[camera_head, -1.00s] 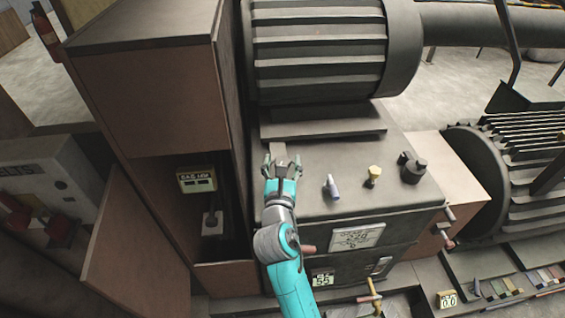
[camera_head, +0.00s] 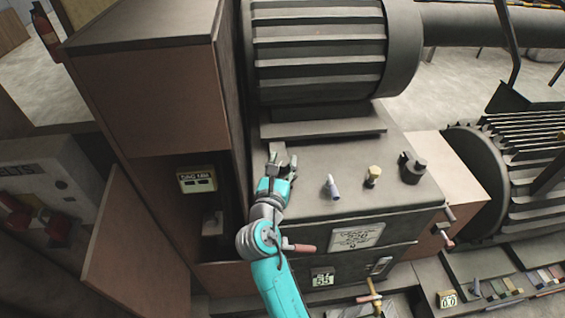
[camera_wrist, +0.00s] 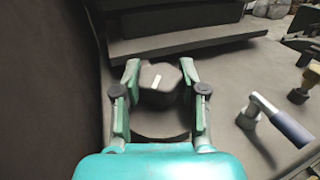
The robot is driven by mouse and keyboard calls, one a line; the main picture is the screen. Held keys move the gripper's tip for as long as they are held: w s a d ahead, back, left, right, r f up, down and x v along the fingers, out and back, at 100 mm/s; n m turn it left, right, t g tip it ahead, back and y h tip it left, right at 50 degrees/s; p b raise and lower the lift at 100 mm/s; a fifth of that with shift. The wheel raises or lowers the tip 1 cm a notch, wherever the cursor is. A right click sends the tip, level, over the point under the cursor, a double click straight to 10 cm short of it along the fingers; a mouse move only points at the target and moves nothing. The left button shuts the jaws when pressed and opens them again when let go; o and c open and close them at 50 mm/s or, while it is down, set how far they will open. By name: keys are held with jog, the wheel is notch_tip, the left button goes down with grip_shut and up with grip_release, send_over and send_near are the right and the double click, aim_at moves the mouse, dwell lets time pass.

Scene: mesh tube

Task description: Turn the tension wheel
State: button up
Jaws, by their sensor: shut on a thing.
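The tension wheel, which I take to be the dark angular knob (camera_wrist: 160,78) with a short pale mark on top, stands on a wider round base in the wrist view. My gripper (camera_wrist: 161,90) has one finger on each side of it and is shut on it. In the head view my gripper (camera_head: 280,162) is at the back left of the dark machine top (camera_head: 330,155), close to the tall cabinet. The wheel is mostly hidden there by the fingers.
A grey lever (camera_head: 331,188), a brass knob (camera_head: 373,176) and a dark knob (camera_head: 411,167) stand to the right on the machine top. The brown cabinet (camera_head: 160,90) rises close on the left. A ribbed drum (camera_head: 320,48) overhangs behind.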

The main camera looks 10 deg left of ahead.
jog(key=shift+m+g+h, duration=0.4)
jog(key=shift+m+h, duration=1)
jog(key=shift+h, duration=0.6)
jog(key=o, duration=1.2)
jog(key=shift+c, duration=0.2)
jog(key=shift+s, duration=0.1)
jog(key=v, duration=0.7)
jog(key=shift+s+a, duration=0.15)
